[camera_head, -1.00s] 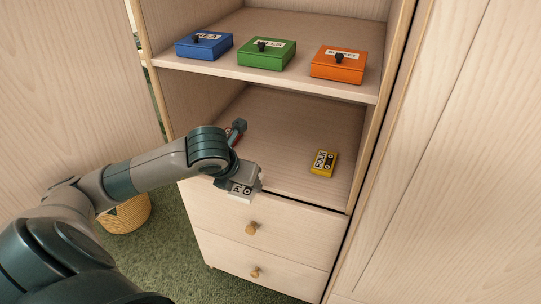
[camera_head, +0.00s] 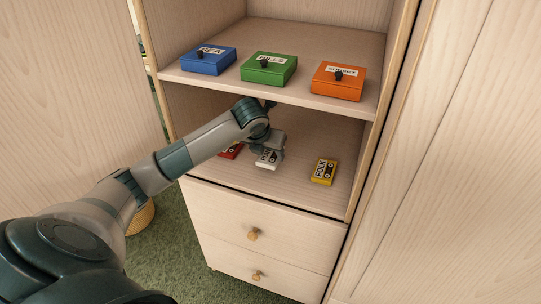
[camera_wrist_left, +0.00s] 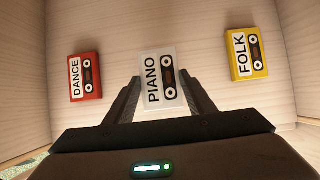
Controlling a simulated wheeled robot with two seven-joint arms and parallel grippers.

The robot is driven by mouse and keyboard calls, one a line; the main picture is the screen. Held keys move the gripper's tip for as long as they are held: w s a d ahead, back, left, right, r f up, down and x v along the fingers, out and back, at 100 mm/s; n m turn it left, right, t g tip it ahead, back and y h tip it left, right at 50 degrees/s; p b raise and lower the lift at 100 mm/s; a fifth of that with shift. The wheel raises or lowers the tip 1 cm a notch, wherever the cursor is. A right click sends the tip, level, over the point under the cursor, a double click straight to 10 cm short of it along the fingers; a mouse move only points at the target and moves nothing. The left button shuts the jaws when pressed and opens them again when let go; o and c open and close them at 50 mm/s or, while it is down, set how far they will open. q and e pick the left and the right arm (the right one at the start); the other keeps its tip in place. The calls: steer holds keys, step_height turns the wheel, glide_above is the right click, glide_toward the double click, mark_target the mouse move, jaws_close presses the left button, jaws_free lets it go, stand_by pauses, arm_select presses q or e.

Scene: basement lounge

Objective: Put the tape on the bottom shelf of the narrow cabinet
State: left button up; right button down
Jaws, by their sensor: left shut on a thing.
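The white cassette tape labelled PIANO (camera_head: 267,158) is inside the lower open compartment of the narrow cabinet. My left gripper (camera_head: 275,146) is shut on it; in the left wrist view the tape (camera_wrist_left: 159,79) sits between the two fingers. The bottom shelf (camera_head: 298,180) lies under it; I cannot tell whether the tape touches it. A red tape labelled DANCE (camera_head: 231,151) lies to the left, partly hidden by my arm in the head view. A yellow tape labelled FOLK (camera_head: 323,171) lies to the right. My right gripper is out of view.
The shelf above holds a blue box (camera_head: 208,60), a green box (camera_head: 269,68) and an orange box (camera_head: 338,82). Two drawers with wooden knobs (camera_head: 253,234) are below. Bare shelf separates the tapes. Cabinet side walls bound the compartment.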

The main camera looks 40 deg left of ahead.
mark_target(270, 157)
arm_select(q)
steer(key=shift+w+a, duration=0.1)
steer(key=shift+w, duration=0.45)
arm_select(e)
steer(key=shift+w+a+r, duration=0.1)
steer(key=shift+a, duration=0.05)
arm_select(q)
steer(key=shift+f, duration=0.35)
steer(key=shift+f+p, duration=0.55)
steer(key=shift+f, duration=0.85)
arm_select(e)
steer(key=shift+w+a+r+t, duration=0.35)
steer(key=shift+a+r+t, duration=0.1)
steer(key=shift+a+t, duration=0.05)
arm_select(q)
steer(key=o, duration=1)
steer(key=shift+o, duration=0.2)
